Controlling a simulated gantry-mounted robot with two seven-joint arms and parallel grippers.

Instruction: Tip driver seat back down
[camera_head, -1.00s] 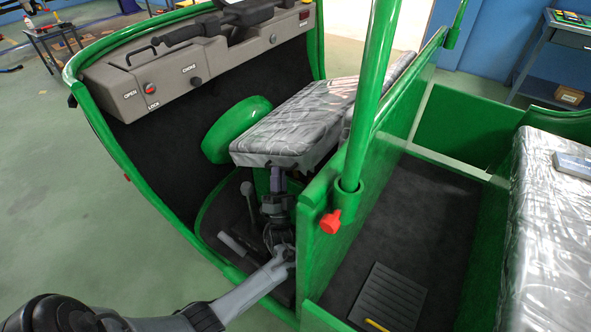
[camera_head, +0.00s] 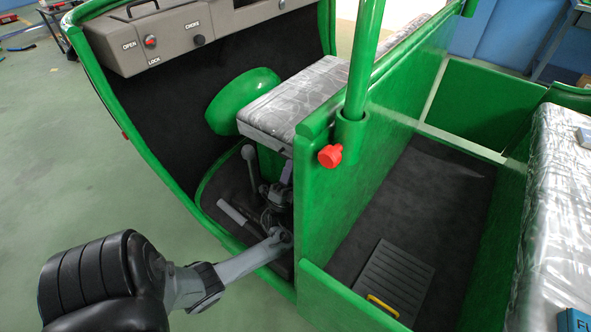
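The driver seat (camera_head: 292,100), in grey patterned plastic-wrapped covering, sits level or nearly so in the front cab of the green rickshaw. The green partition (camera_head: 395,125) hides its right side. My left arm reaches in from the lower left. My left gripper (camera_head: 280,185) is in the dark space below the seat's near edge, beside the partition. A small gap seems to lie between the gripper and the seat. Its fingers are dark and small, and I cannot tell whether they are apart. My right gripper is not in view.
A grey lever (camera_head: 250,165) stands left of my gripper. The green post (camera_head: 362,60) and red knob (camera_head: 330,156) are at the partition. The dashboard (camera_head: 185,35) is ahead. The wrapped rear seat (camera_head: 560,190) is at right, beyond a dark floor well (camera_head: 420,210).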

